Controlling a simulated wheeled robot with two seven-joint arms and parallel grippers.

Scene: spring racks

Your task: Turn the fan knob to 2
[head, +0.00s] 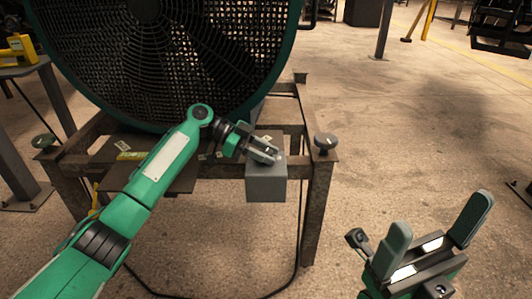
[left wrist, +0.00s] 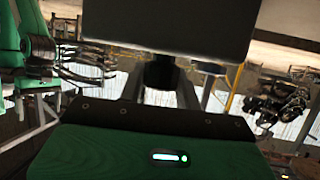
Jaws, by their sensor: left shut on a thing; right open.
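The large fan (head: 165,55) has a green rim and a dark grille, and it sits on a rusty metal frame. A grey control box (head: 266,184) is at the frame's front edge. My left gripper (head: 272,154) is at the top of this box, shut on what appears to be the fan knob, which the fingers hide. The knob's setting cannot be read. In the left wrist view, a grey box face (left wrist: 170,25) fills the top, with a dark part below it. My right gripper (head: 442,236) is open and empty, away from the box at the lower right.
A dark cable loops below the frame. The concrete floor (head: 400,130) to the right is mostly clear.

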